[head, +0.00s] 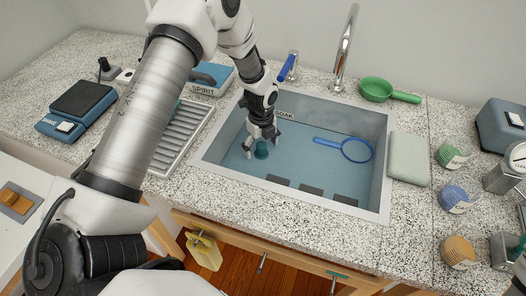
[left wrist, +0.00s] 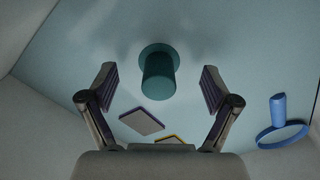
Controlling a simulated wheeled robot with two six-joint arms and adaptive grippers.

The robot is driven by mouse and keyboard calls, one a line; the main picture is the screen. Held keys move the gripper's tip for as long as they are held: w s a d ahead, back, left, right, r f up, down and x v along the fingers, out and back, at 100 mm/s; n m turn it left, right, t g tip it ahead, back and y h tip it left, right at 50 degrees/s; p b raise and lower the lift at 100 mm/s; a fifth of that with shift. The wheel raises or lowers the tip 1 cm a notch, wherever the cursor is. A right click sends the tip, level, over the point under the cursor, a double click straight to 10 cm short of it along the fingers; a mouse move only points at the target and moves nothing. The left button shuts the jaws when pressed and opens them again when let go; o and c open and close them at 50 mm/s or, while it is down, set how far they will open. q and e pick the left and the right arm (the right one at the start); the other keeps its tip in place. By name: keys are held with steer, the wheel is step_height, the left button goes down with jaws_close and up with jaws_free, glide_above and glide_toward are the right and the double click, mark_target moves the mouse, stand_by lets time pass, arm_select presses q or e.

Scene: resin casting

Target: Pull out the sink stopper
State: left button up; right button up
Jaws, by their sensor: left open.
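The sink (head: 383,190) is a grey basin with a bluish floor, set in the speckled counter. The teal stopper (head: 261,152) stands upright on the sink floor, toward the left. In the left wrist view the stopper (left wrist: 158,78) shows as a round flange with a cylindrical knob. My left gripper (head: 262,140) reaches down into the sink above the stopper. Its fingers are spread to either side of the knob in the left wrist view (left wrist: 160,82), with gaps on both sides and no contact visible.
A blue hoop-shaped tool (head: 357,151) lies in the sink, right of the stopper. Several dark flat pieces (head: 311,190) lie along the near side. The faucet (head: 345,45) rises behind, with a green pan (head: 378,89) beside it. A ribbed drainer (head: 184,132) lies left.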

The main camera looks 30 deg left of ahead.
mark_target(258, 145)
arm_select(q)
step_height(258, 145, up, 9)
steer(key=shift+r, duration=0.15)
steer(key=shift+c, duration=1.3)
steer(key=shift+r+n, duration=0.2)
steer(key=shift+n, duration=0.1)
steer(key=shift+c, duration=1.2)
steer(key=n, duration=0.4)
steer(key=shift+w+d+f+n, duration=0.1)
steer(key=shift+w+n, duration=0.2)
steer(key=n, duration=0.3)
steer(key=shift+f+t, duration=0.15)
steer(key=shift+t, duration=0.25)
steer(key=n, duration=0.5)
steer(key=shift+s+a+f+h+p, duration=0.2)
steer(key=shift+f+h+p, duration=0.1)
steer(key=shift+p, duration=0.1)
steer(key=shift+s+a+f+n+p, duration=0.2)
steer(key=shift+s+f+n+p, duration=0.1)
steer(key=shift+s+n, duration=0.2)
steer(key=f, duration=0.8)
steer(key=shift+w+d, duration=0.3)
steer(key=shift+w, duration=0.1)
steer(key=shift+r, duration=0.1)
jaws_close()
steer(key=shift+r, duration=0.1)
